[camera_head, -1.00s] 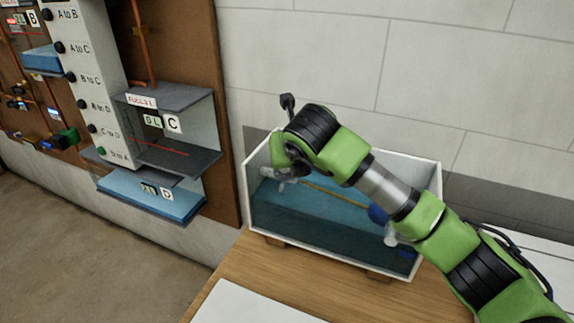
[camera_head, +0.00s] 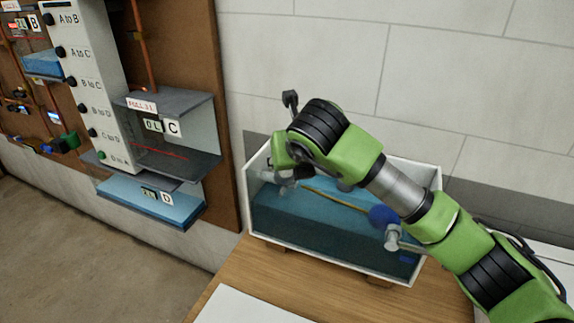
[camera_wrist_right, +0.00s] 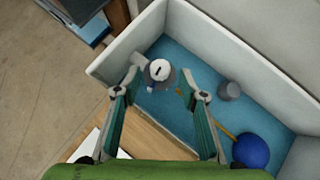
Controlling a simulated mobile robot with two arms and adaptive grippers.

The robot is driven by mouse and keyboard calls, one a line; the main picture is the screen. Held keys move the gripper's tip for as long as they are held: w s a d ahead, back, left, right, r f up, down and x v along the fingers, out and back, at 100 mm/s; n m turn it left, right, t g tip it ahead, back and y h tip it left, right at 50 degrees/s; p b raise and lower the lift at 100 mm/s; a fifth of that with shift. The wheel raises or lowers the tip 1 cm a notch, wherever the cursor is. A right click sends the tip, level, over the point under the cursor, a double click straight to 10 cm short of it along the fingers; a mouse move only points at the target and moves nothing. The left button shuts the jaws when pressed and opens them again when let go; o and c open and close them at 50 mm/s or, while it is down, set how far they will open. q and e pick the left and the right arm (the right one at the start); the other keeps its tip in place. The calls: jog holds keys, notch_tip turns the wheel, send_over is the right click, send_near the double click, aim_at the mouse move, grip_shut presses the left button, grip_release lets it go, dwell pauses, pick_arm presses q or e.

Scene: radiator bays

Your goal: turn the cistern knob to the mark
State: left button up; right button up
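The cistern is an open white tank (camera_head: 345,262) with blue water in it, standing on a wooden table. In the right wrist view, the knob (camera_wrist_right: 160,71) is a round grey piece with a white top and a short dark line, beside the tank's wall (camera_wrist_right: 117,62). My right gripper (camera_wrist_right: 160,84) is open, its two fingers apart on either side of the near side of the knob; whether they touch it I cannot tell. In the head view my right arm reaches over the tank and hides most of the gripper and knob. My left gripper is not in view.
A blue float ball (camera_head: 383,216) on a yellow rod (camera_head: 335,199) lies at the water; the ball also shows in the wrist view (camera_wrist_right: 251,151). A grey cylinder (camera_wrist_right: 229,90) stands in the tank. A panel with labelled buttons (camera_head: 95,90) and shelves is at left.

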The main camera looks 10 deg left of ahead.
jog(key=v, duration=0.8)
jog(key=shift+s+r, duration=0.15)
